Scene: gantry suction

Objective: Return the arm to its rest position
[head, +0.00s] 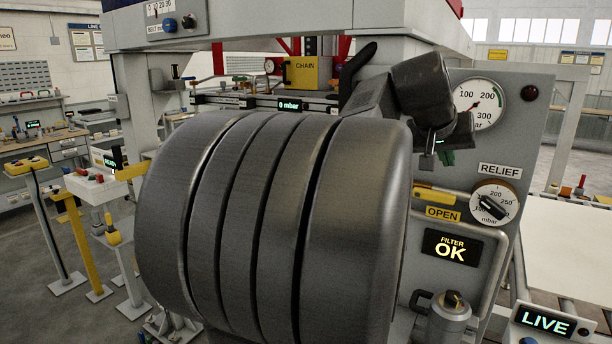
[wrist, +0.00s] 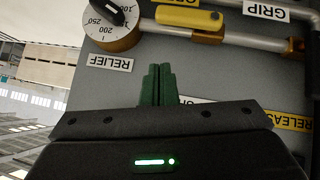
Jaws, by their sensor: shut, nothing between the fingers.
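My gripper (head: 446,157) is in front of the grey control panel (head: 525,130) in the head view, below the pressure gauge and left of the RELIEF label. Its green fingers are together with nothing between them. In the wrist view the shut green fingers (wrist: 158,84) point at the panel, near the upside-down RELIEF label (wrist: 110,63). The yellow-handled lever (wrist: 190,19) lies beyond the fingertips, apart from them in the picture. My dark wrist partly covers the panel in both views.
The panel carries a pressure gauge (head: 480,104), a relief knob (head: 493,206), a yellow lever (head: 436,194) and a FILTER OK display (head: 451,249). A yellow CHAIN box (head: 307,72) is behind. A large dark rounded shape blocks the middle of the head view.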

